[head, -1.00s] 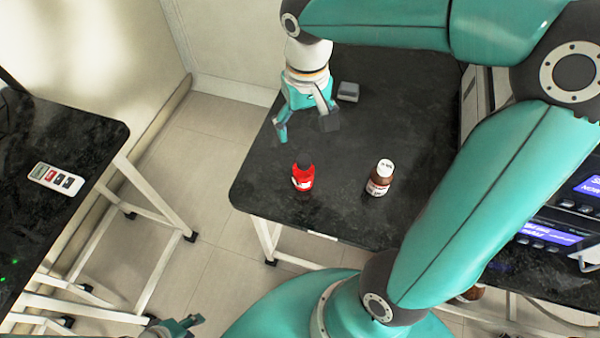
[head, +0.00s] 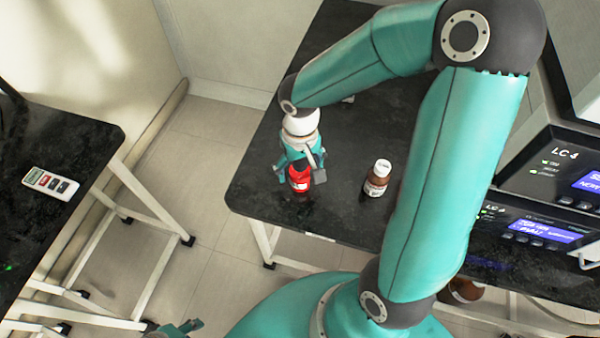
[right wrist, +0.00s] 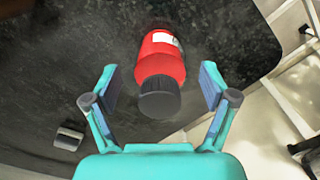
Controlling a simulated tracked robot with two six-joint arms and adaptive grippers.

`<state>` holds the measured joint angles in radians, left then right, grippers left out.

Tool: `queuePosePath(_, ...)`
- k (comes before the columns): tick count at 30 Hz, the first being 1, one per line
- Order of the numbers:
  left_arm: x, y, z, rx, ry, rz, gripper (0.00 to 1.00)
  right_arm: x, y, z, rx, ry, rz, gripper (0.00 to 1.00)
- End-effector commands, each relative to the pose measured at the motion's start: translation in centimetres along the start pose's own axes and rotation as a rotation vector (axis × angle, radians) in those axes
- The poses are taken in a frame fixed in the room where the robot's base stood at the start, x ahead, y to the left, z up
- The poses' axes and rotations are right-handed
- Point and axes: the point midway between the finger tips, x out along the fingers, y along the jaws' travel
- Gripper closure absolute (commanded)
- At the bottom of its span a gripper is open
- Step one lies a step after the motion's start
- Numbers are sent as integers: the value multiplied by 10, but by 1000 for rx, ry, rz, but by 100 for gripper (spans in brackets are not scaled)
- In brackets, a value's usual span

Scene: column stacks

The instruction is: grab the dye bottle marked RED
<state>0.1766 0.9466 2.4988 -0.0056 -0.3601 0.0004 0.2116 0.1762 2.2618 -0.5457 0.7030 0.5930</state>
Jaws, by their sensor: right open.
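The red bottle (head: 300,181) with a dark cap stands on the black table in the head view, near the table's front left corner. In the right wrist view the red bottle (right wrist: 162,58) shows its black cap and part of a white label; the lettering cannot be read. My right gripper (head: 299,176) is open, with its fingers on either side of the bottle. In the right wrist view the right gripper (right wrist: 158,82) shows gaps between both fingers and the bottle. My left gripper (head: 186,327) shows only partly at the bottom edge.
A brown bottle with a white cap (head: 377,178) stands right of the red one. The black table (head: 262,197) ends close by at the left and front. A small grey block (right wrist: 68,138) lies on it. Lab instruments (head: 540,215) stand at the right.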

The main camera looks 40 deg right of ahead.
Motion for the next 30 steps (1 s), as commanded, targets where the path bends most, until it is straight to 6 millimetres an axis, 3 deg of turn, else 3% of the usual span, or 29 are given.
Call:
queuePosePath(3,1,0,0,0,0,0,60,9,0,0,1,-1,0,16)
queuePosePath(10,1,0,0,0,0,0,60,9,0,0,1,0,-1,17)
queuePosePath(22,1,0,0,0,0,0,60,9,0,0,0,1,-1,84)
queuePosePath(30,1,0,0,0,0,0,60,8,0,0,1,2,-1,87)
